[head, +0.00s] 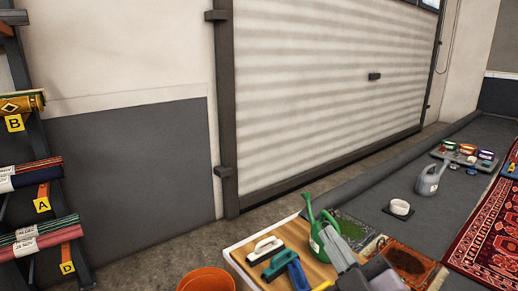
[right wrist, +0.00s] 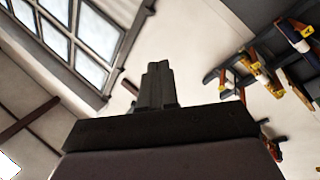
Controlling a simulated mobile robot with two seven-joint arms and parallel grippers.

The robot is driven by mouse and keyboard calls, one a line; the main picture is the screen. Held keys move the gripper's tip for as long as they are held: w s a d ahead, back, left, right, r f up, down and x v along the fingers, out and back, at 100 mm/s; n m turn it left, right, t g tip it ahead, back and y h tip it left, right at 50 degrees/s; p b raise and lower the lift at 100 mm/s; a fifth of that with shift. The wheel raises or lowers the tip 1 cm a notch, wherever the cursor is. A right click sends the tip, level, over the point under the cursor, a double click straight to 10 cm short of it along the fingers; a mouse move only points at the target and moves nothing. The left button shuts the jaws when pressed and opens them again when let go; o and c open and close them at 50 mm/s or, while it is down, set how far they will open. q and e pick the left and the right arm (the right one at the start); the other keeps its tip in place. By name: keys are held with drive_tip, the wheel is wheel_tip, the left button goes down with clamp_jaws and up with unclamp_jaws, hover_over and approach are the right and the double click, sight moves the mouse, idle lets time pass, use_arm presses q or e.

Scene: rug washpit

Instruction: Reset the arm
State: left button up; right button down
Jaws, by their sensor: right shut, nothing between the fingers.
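My right gripper (head: 334,242) shows at the bottom of the head view, to the right of the brushes on a white-edged wooden-topped table (head: 236,258). Its grey fingers are together and hold nothing. In the right wrist view the gripper (right wrist: 157,72) also shows shut, with its fingers against each other and a skylight and wall beyond. In the head view it overlaps the table's right part and hides some of it. My left gripper is not in view.
A grey watering can (head: 430,180) and a red rug (head: 488,232) lie farther right. A rack (head: 70,225) holds rolled rugs at left.

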drive_tip(key=s+d+f+m+g+h, duration=0.2)
drive_tip(key=d+f+m+g+h, duration=0.3)
drive_tip(key=f, duration=0.7)
drive_tip(key=s+d+f+m+g, duration=0.2)
drive_tip(key=s+d+f+g, duration=0.3)
drive_tip(key=s+f, duration=0.4)
drive_tip(key=s+d+f+m+g, duration=0.25)
drive_tip(key=s+f+g, duration=0.35)
drive_tip(key=s+f, duration=0.3)
drive_tip(key=w+a+f+t+y, duration=0.2)
drive_tip(key=w+a+f+t, duration=0.3)
drive_tip(key=w+t, duration=0.15)
wheel_tip(320, 180, up, 11)
drive_tip(key=d+p, duration=0.1)
drive_tip(key=p, duration=1.2)
drive_tip(key=shift+s+d+p, duration=0.25)
drive_tip(key=shift+d+p, duration=0.05)
drive_tip(key=shift+f, duration=0.1)
